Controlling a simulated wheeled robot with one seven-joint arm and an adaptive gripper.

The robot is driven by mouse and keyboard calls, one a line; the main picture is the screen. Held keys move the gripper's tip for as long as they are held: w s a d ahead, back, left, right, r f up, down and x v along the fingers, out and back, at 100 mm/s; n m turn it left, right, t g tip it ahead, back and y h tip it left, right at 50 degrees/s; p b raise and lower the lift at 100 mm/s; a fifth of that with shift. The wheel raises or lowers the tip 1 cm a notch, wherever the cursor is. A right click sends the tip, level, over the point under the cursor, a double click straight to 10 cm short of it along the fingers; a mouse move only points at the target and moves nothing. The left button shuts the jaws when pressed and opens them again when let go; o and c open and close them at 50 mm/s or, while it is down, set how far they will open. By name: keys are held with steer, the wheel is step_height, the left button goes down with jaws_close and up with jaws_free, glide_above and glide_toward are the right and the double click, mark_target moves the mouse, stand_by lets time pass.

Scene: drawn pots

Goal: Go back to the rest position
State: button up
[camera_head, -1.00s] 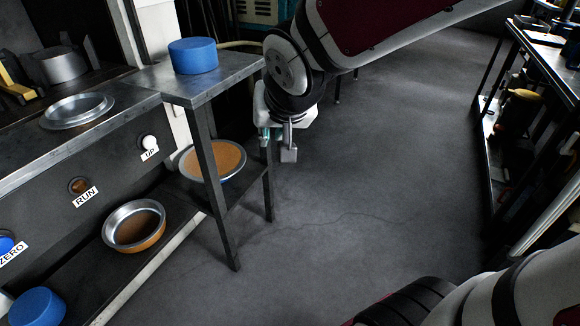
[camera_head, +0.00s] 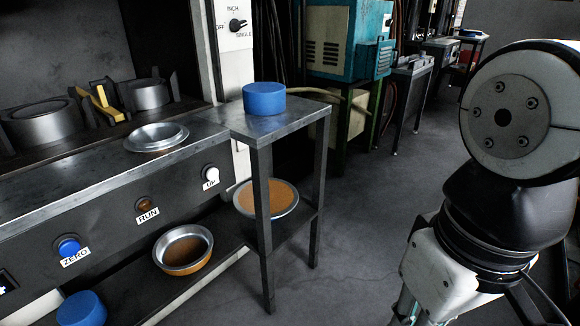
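My arm's wrist and the top of my gripper (camera_head: 408,308) show at the lower right in the head view. The fingertips are cut off by the bottom edge, so I cannot see whether they are open or shut. My gripper hangs over the floor, to the right of the small metal table (camera_head: 300,119) and apart from it. A blue round pot (camera_head: 264,99) stands on that table's top.
A metal dish (camera_head: 157,137) sits on the machine ledge above the ZERO (camera_head: 68,246), RUN (camera_head: 146,205) and UP (camera_head: 210,173) buttons. Orange-filled pans (camera_head: 182,250) and another blue pot (camera_head: 82,309) are lower down. The grey floor (camera_head: 370,230) is clear.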

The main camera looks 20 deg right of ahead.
stand_by(0.5)
step_height(320, 180, up, 27)
steer(key=t+p, duration=0.3)
steer(key=p, duration=2.2)
steer(key=shift+d+f+t, duration=0.15)
steer(key=shift+d+t, duration=0.05)
steer(key=shift+t, duration=0.2)
